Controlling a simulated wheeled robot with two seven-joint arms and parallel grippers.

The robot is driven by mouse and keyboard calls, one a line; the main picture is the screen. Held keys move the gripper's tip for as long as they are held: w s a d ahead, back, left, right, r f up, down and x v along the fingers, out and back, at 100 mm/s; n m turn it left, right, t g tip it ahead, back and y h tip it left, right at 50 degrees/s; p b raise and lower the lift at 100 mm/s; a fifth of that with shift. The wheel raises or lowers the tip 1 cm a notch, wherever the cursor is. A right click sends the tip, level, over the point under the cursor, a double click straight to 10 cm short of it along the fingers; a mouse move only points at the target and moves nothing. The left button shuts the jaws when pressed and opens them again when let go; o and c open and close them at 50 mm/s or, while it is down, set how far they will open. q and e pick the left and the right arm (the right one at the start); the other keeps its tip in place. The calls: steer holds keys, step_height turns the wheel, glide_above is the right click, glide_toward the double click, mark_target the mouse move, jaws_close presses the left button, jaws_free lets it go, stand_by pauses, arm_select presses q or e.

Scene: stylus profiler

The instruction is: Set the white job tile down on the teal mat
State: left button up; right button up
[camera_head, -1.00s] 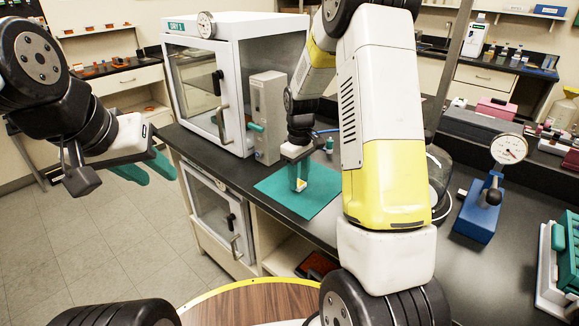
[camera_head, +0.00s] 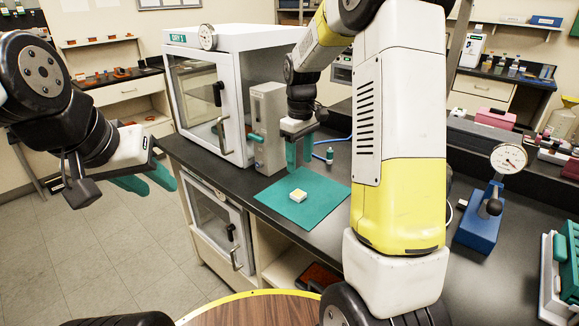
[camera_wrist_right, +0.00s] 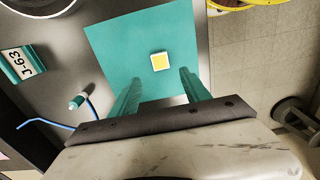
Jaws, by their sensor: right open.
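The white job tile (camera_head: 298,195), with a yellow top face, lies flat on the teal mat (camera_head: 312,211). In the right wrist view the tile (camera_wrist_right: 160,62) sits on the mat (camera_wrist_right: 115,40), apart from the fingers. My right gripper (camera_head: 299,152) is above the mat's back edge, open and empty, its teal fingers clear of the tile. It also shows in the right wrist view (camera_wrist_right: 160,92). My left gripper (camera_head: 148,180) hangs over the floor at the left with its two teal fingers apart, empty.
A glass-doored cabinet (camera_head: 212,100) and a grey upright unit (camera_head: 268,125) stand behind the mat. A blue dial gauge stand (camera_head: 480,220) is at the right.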

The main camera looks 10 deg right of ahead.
steer(key=s+r+m+t+y, duration=0.1)
steer(key=s+r+m+t, duration=0.2)
steer(key=s+r, duration=0.8)
steer(key=s+a+r+m+t, duration=0.1)
steer(key=s+m, duration=0.1)
steer(key=s, duration=0.4)
steer(key=s+a+m+t+y, duration=0.1)
steer(key=s+m+t, duration=0.1)
steer(key=s, duration=0.5)
steer(key=shift+s+r, duration=0.15)
steer(key=shift+r, duration=0.2)
steer(key=shift+a, duration=0.1)
